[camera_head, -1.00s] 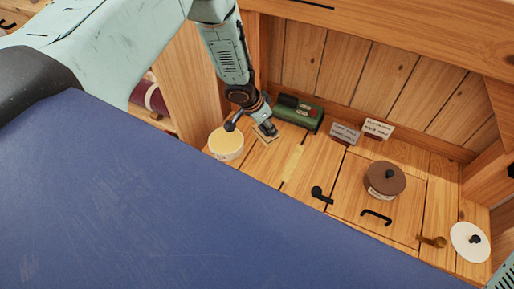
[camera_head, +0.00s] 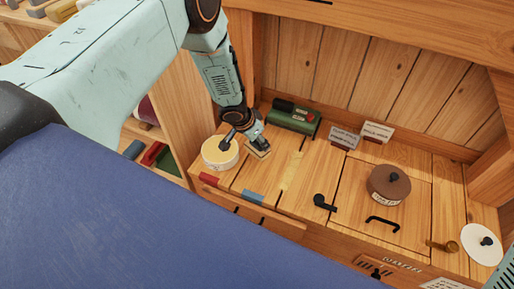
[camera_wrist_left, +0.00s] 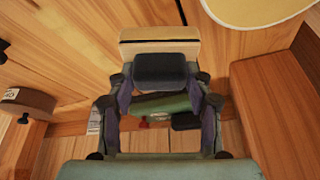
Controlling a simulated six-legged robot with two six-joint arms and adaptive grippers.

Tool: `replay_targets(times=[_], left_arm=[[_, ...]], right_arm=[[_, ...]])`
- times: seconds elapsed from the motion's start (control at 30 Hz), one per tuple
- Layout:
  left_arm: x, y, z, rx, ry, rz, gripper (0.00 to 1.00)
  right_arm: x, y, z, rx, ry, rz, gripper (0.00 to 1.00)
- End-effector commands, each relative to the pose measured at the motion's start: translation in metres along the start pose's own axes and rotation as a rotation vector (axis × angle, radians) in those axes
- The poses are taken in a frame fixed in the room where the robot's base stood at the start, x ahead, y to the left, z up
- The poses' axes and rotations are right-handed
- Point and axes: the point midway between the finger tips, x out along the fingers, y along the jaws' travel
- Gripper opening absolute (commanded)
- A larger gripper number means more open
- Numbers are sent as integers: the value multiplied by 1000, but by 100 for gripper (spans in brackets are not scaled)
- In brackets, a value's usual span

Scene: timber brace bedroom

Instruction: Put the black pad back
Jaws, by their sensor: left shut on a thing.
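The black pad (camera_wrist_left: 166,70) is a dark, rounded block in the left wrist view. It sits between the fingertips of my left gripper (camera_head: 257,143), which is shut on it. A small tan block (camera_wrist_left: 158,48) with a dark line lies right beyond the pad, and it also shows under the fingers in the head view (camera_head: 262,152). I cannot tell whether pad and block touch. In the head view the pad is hard to make out behind the fingers. My gripper is low over the wooden bench top, right of a round cream-topped tub (camera_head: 220,152).
A green box (camera_head: 293,116) stands behind the gripper. Two small signs (camera_head: 360,134), a brown lidded pot (camera_head: 388,183) and a white round lid (camera_head: 482,243) are to the right. Red (camera_head: 208,179) and blue (camera_head: 252,197) pieces lie at the front edge. The middle planks are largely clear.

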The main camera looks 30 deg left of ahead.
Motion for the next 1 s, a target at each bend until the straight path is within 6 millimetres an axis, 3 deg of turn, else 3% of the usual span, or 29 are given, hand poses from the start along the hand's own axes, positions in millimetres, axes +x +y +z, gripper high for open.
replay_targets(times=[0.03,0.17,0.57,0.6,0.83,1.0], left_arm=[[12,0,6,0,-2,0,11],[26,-1,12,0,-1,0,11],[29,-2,13,-1,-1,0,11],[28,-2,13,-1,-1,0,54],[28,-2,13,-1,-1,0,73],[28,-2,13,0,-1,0,74]], right_arm=[[9,0,0,0,0,0,46],[16,0,0,0,0,0,46],[16,0,0,0,0,0,46],[16,0,0,0,0,0,46],[16,0,0,0,0,0,46],[16,0,0,0,0,0,46]])
